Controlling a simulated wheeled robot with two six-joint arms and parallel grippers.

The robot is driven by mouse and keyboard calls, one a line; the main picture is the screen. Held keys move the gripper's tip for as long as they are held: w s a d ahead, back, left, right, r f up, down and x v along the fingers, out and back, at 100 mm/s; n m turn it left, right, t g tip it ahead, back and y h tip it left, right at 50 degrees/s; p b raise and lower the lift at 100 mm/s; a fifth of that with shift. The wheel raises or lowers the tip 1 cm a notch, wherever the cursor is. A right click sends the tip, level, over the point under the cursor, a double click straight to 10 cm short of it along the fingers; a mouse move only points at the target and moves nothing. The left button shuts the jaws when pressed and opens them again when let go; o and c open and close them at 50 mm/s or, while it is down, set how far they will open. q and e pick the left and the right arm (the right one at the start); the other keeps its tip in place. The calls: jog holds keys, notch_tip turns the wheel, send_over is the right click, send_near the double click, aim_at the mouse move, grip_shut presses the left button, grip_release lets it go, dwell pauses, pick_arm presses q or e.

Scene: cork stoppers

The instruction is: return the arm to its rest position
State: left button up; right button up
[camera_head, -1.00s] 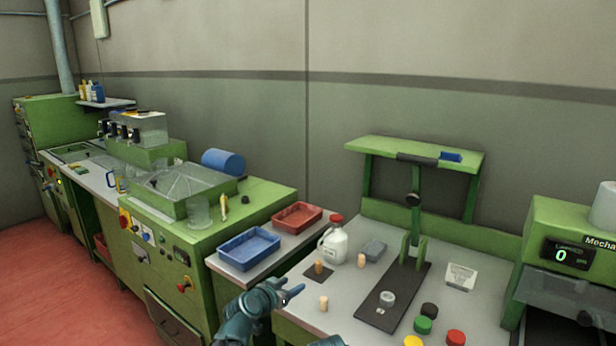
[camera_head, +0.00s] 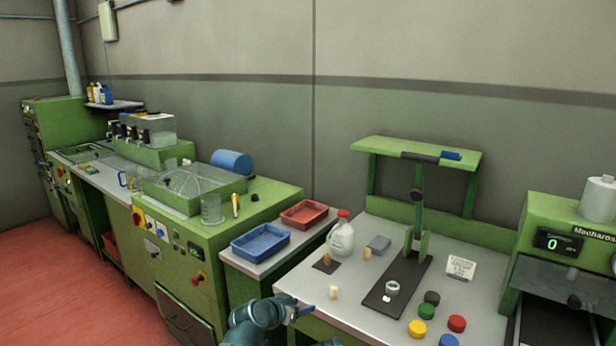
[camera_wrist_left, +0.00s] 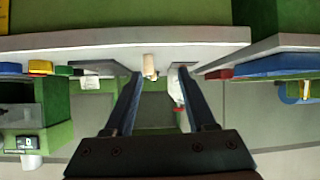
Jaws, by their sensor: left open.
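My left gripper (camera_head: 302,310) is open and empty at the front left edge of the grey work table (camera_head: 312,283). One pale cork stopper (camera_head: 334,292) stands on the table just beyond it, apart from the fingers. The left wrist view, upside down, shows a cork (camera_wrist_left: 150,67) past the spread fingertips (camera_wrist_left: 160,72). A second cork (camera_head: 327,259) stands on a small dark pad, and a third cork (camera_head: 367,253) stands to its right. My right gripper is not in view.
A blue tray (camera_head: 261,254) and a red tray (camera_head: 304,228) stand on a side shelf. A white jug (camera_head: 341,236) with a red cap, a green press (camera_head: 417,215) on a dark base and several coloured caps (camera_head: 456,323) occupy the table.

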pick_arm(q)
jog(key=s+d+f+g+y+p, duration=0.1)
jog(key=s+f+g+p, duration=0.15)
jog(key=s, duration=0.45)
jog(key=s+d+f+g+y+p, duration=0.1)
jog(key=s+f+g, duration=0.15)
jog(key=s, duration=0.35)
jog(key=s+a+n+g+y+p, duration=0.1)
jog(key=s+a+g+y, duration=0.4)
jog(key=s, duration=0.8)
jog(key=shift+a+n+y+p, duration=0.4)
jog(key=shift+n, duration=0.2)
